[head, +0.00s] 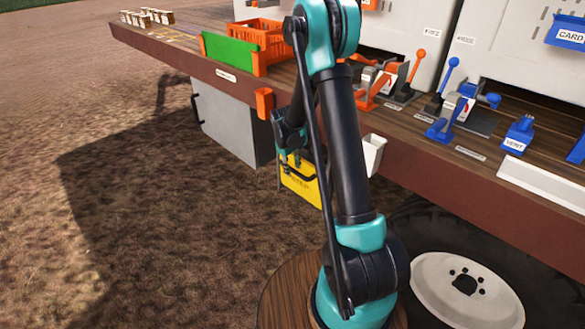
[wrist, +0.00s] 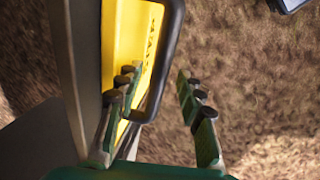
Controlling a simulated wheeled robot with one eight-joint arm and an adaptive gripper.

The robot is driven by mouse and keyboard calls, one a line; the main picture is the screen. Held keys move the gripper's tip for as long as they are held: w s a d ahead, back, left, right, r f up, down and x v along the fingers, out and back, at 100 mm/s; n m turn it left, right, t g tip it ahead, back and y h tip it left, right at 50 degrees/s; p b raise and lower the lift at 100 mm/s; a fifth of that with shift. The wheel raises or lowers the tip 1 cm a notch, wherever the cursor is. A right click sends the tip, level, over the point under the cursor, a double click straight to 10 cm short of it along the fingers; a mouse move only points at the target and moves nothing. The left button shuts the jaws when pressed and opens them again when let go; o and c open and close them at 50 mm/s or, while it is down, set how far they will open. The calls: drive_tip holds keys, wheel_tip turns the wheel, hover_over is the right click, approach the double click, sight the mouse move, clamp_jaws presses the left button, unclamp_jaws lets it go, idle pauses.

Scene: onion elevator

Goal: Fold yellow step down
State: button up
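The yellow step (head: 301,186) stands upright, folded up under the side of the wooden deck, partly hidden behind my arm in the head view. In the wrist view its yellow face (wrist: 120,38) fills the upper left, with dark lettering. A black handle loop (wrist: 169,62) sticks out from it. My gripper (wrist: 160,73) is open, one set of fingers left of the handle's outer bar, over the yellow face, and the other set right of it. A gap shows between the bar and the right fingers.
The wooden deck (head: 160,47) runs above the step, with a grey box (head: 229,131) beneath it on the left. A white cup-like holder (head: 373,153) hangs on the deck's edge. A large wheel (head: 467,290) stands at lower right. Bare ground lies open at left.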

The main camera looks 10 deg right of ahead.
clamp_jaws()
idle(0.3)
